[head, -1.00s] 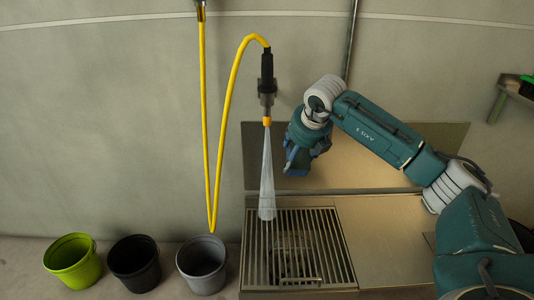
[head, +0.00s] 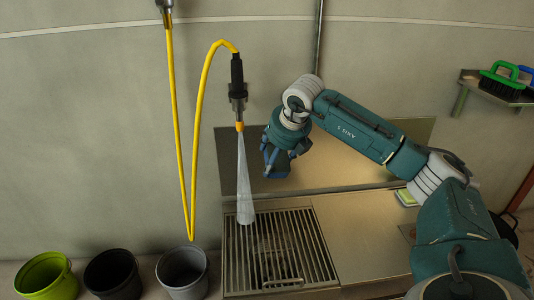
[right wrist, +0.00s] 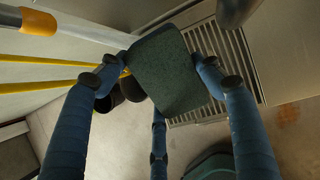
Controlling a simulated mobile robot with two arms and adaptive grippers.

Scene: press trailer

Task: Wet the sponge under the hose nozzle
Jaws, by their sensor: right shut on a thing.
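The hose nozzle (head: 239,92) hangs from a yellow hose and points down. A pale water stream (head: 243,185) falls from its orange tip onto the metal grate. My right gripper (head: 277,165) is just right of the stream, a gap between them in the head view. In the right wrist view its blue fingers are shut on a dark green, flat sponge (right wrist: 172,72). There the orange nozzle tip (right wrist: 38,21) is at upper left, and the stream runs towards the sponge's upper left; whether they touch is unclear. My left gripper is not in view.
The grate (head: 275,250) is set in a steel counter (head: 360,235). Green (head: 46,277), black (head: 112,275) and grey (head: 183,273) pots stand to the left. A small yellow-green block (head: 406,197) lies on the counter. A shelf (head: 490,92) with brushes is upper right.

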